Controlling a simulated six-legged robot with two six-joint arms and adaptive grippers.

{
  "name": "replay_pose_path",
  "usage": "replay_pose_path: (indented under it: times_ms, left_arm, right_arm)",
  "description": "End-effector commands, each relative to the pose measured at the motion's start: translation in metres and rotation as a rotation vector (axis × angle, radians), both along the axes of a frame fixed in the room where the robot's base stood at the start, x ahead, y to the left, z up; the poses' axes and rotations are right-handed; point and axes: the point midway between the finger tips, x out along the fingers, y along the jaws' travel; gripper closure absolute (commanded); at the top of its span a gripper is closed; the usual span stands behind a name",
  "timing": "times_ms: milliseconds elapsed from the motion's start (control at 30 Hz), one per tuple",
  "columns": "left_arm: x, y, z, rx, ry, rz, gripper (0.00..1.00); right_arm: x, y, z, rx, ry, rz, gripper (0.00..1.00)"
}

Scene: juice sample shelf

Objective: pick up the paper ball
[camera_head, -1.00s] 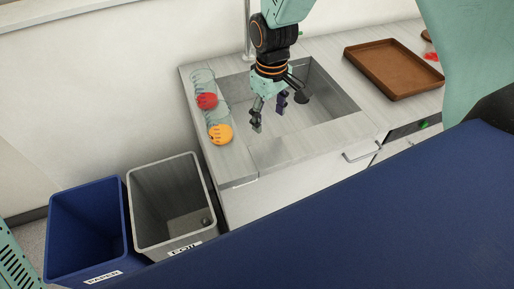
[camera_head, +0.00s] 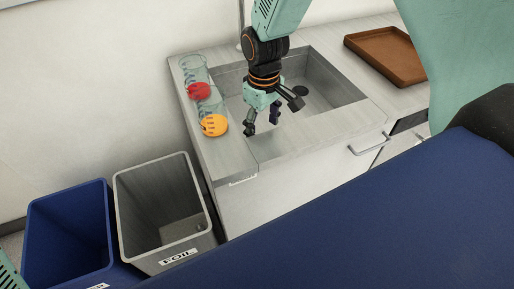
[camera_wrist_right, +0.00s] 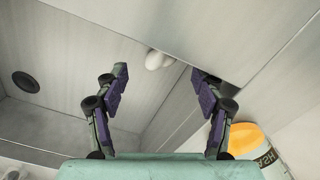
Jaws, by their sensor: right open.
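My right gripper (camera_head: 261,124) is open and hangs over the front left part of the sink, fingers pointing down. In the wrist view the right gripper (camera_wrist_right: 160,78) has its two fingers well apart with nothing between the pads. A small smooth white rounded thing, which looks like the paper ball (camera_wrist_right: 156,60), shows beyond and between the fingertips, close to the sink's edge. Whether it touches the rim I cannot tell. I do not make it out in the head view, where the gripper covers that area. My left gripper is out of view.
A grey FOIL bin (camera_head: 196,247) and a blue bin (camera_head: 45,262) stand lower left.

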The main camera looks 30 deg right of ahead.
Motion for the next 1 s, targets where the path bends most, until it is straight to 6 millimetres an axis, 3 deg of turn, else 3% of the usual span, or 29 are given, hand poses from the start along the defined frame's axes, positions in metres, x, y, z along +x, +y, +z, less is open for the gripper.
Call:
replay_pose_path:
  times_ms: [500, 800, 1000]
  left_arm:
    - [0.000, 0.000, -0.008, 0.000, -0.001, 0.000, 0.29]
    - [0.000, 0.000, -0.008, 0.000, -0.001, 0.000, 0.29]
    - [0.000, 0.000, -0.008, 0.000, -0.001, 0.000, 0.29]
  right_arm:
    - [0.009, 0.005, -0.064, 0.000, 0.001, 0.000, 0.31]
    - [0.009, 0.005, -0.068, 0.000, 0.000, 0.000, 0.31]
    - [0.008, 0.005, -0.068, 0.000, 0.000, 0.000, 0.48]
